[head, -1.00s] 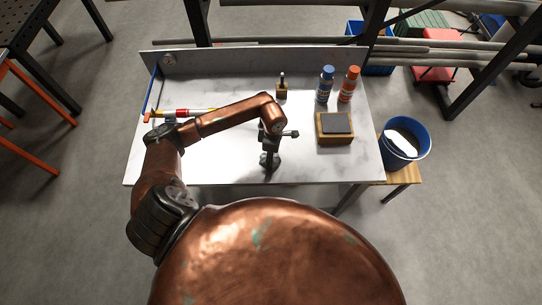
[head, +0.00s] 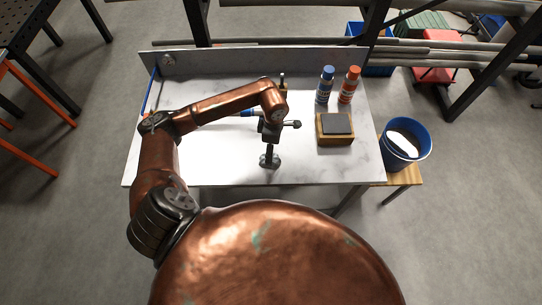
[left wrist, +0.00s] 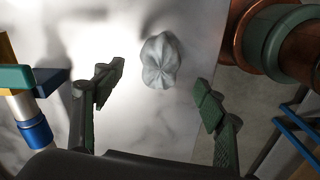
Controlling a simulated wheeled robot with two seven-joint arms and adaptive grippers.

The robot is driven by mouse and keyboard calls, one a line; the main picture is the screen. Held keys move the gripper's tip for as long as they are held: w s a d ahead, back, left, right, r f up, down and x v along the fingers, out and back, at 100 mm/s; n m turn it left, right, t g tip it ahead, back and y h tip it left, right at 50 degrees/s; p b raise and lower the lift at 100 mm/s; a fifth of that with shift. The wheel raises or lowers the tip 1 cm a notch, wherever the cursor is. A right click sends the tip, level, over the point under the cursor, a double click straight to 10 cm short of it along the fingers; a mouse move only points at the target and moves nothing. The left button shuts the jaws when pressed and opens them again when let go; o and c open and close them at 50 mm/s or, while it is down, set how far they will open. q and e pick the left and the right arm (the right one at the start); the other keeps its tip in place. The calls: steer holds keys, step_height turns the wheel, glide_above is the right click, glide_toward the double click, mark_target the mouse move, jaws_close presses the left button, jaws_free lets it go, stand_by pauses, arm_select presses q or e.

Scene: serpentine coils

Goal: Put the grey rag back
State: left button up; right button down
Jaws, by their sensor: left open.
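The grey rag (left wrist: 160,60) is a small crumpled, pleated bundle on the pale worktop in the left wrist view. I cannot make it out in the head view, where the arm and gripper cover part of the worktop. My left gripper (head: 269,160) hangs over the front middle of the worktop. In the left wrist view its two green-padded fingers (left wrist: 158,85) are spread wide, with the rag ahead of and between the tips. Nothing is held. My right gripper is in neither view.
The worktop (head: 220,160) has a raised back edge. A blue-capped bottle (head: 325,86), an orange-capped bottle (head: 349,86) and a wooden block with a dark top (head: 335,127) stand right of the gripper. A blue bucket (head: 419,160) holding something white stands beyond the right edge.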

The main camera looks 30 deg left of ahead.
arm_select(q)
step_height(320, 180, up, 6)
steer(key=shift+w+f+b, duration=0.1)
steer(key=shift+b, duration=0.3)
stand_by(0.3)
